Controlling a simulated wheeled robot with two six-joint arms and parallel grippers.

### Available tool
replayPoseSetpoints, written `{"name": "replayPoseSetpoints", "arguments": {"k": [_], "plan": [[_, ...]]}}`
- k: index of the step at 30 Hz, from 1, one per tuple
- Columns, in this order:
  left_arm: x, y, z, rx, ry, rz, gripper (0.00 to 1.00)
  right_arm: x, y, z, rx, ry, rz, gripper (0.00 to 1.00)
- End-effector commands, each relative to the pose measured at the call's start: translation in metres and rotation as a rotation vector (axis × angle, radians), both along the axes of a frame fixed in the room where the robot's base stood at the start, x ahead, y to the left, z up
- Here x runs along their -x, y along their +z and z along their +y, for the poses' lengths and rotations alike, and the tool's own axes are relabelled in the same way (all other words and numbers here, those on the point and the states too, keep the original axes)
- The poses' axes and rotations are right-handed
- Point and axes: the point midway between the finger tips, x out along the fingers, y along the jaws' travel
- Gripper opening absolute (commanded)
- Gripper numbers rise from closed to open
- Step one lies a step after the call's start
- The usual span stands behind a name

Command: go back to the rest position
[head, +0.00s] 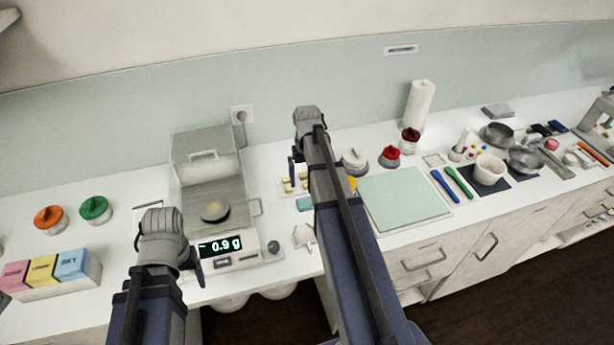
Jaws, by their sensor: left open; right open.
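My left gripper (168,255) is over the front of the counter, left of the balance's display (221,246). One dark finger shows on each side of its grey wrist, and I see nothing held. My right gripper (308,158) is over the counter to the right of the balance. One dark finger shows at its left; the rest of its jaws is largely hidden by my own arm. It shows no object in it. Both grippers are open. Their exact height above the counter is hard to tell.
The balance (250,246) reads -0.9 g, with a small dish (214,211) inside its clear shield. Coloured boxes (44,268) and orange (48,217) and green (95,208) lidded jars stand left. A pale green mat (405,200), spatulas, a mortar (489,170) and pans lie right.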

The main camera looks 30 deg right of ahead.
Motion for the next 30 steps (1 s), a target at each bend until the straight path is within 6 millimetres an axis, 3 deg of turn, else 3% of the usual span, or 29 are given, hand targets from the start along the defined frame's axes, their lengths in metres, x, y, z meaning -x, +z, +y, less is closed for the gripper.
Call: {"name": "replayPoseSetpoints", "arguments": {"k": [13,30], "plan": [[0.0,-0.016,0.0,0.0,-0.002,0.0,0.73,0.0,-0.016,0.0,0.0,0.0,0.0,1.0],[0.0,-0.087,0.0,-0.001,-0.003,0.0,0.73,0.0,-0.087,0.0,0.0,0.0,0.0,1.0]]}}
